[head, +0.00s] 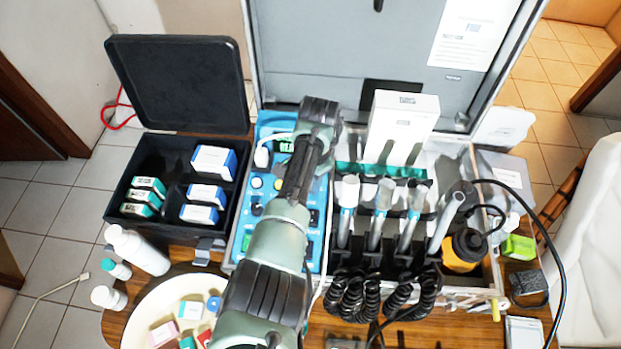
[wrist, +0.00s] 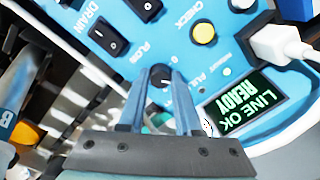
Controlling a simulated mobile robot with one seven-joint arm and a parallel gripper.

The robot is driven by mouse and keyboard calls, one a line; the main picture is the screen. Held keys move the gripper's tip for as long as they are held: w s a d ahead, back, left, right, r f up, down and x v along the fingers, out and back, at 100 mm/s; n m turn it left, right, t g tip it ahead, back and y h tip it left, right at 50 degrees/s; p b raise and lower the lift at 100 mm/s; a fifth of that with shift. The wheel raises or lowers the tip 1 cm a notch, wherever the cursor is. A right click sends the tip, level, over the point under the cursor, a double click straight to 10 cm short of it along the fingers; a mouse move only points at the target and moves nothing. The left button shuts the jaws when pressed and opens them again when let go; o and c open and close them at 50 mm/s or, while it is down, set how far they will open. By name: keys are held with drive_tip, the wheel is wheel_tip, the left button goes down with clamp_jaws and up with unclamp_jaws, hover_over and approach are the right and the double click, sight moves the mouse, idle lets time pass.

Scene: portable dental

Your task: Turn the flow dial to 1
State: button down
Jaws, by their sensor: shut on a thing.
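The flow dial (wrist: 161,72) is a small dark round knob with a light mark on the blue control panel (wrist: 115,65). A "FLOW" label and a "0" are printed beside it, and the mark's exact setting is too small to read. My gripper (wrist: 160,84) is shut on the dial, with one finger on each side of it. In the head view my arm reaches over the blue panel (head: 272,122) and hides the dial and the fingertips.
In the wrist view, black rocker switches (wrist: 108,36), a yellow button (wrist: 203,33), a white plug (wrist: 278,44) and a green "LINE OK READY" display (wrist: 240,108) surround the dial. Handpieces in a rack (head: 378,215) stand right of the panel, and an open black box (head: 118,190) stands left.

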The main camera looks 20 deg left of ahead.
drive_tip(key=c, duration=0.6)
unclamp_jaws()
wheel_tip(320, 180, up, 13)
drive_tip(key=d, duration=0.1)
drive_tip(key=shift+s+b, duration=0.2)
drive_tip(key=shift+b, duration=0.15)
